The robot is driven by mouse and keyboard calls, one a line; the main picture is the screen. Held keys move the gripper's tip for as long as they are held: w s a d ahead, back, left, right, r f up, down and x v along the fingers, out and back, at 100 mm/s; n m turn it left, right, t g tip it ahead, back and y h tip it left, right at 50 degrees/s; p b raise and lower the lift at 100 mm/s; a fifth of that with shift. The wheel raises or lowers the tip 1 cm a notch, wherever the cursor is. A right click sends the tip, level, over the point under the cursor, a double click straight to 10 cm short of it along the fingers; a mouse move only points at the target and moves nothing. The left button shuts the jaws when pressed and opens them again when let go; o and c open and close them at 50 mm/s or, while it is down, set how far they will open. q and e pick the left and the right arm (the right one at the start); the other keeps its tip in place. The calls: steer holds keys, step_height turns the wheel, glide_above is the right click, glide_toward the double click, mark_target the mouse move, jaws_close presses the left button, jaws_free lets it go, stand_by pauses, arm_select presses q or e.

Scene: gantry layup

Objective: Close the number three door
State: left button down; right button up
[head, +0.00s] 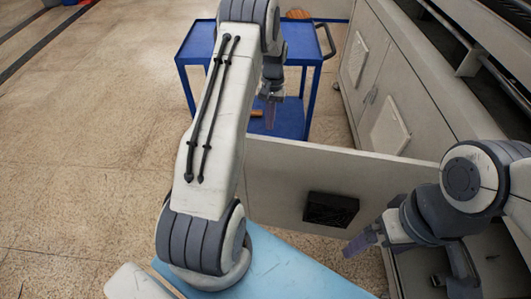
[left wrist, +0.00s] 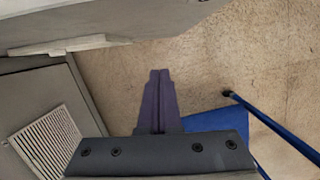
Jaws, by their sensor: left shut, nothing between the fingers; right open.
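A pale grey door (head: 275,180) stands swung out from the cabinet (head: 385,80) across the middle of the head view, with a dark vent box (head: 330,208) on its near face. No number is legible on it. My left gripper (head: 268,116) is beyond the door's top edge, shut and empty. In the left wrist view its closed fingers (left wrist: 158,95) point over bare floor, apart from a grey panel (left wrist: 150,20), which looks like the door. My right gripper (head: 357,245) is open and empty on the near side of the door, close to its lower right part; contact cannot be told.
A blue cart (head: 195,48) stands behind my left arm; it also shows in the left wrist view (left wrist: 215,122). Closed cabinet doors with louvred panels (head: 390,132) line the right. A light blue surface (head: 290,272) lies at the near side.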

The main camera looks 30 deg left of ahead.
mark_target(266, 154)
arm_select(q)
steer(key=shift+s+d+f+p, duration=0.4)
steer(key=shift+s+f, duration=0.6)
steer(key=shift+f, duration=0.65)
steer(key=shift+s+d+f+p, duration=0.4)
steer(key=shift+s+f, duration=0.55)
steer(key=shift+f, duration=0.65)
steer(key=shift+s+d+f+p, duration=0.25)
steer(key=shift+s+f+p, duration=0.25)
steer(key=shift+s+f, duration=0.85)
steer(key=shift+w+f, duration=0.3)
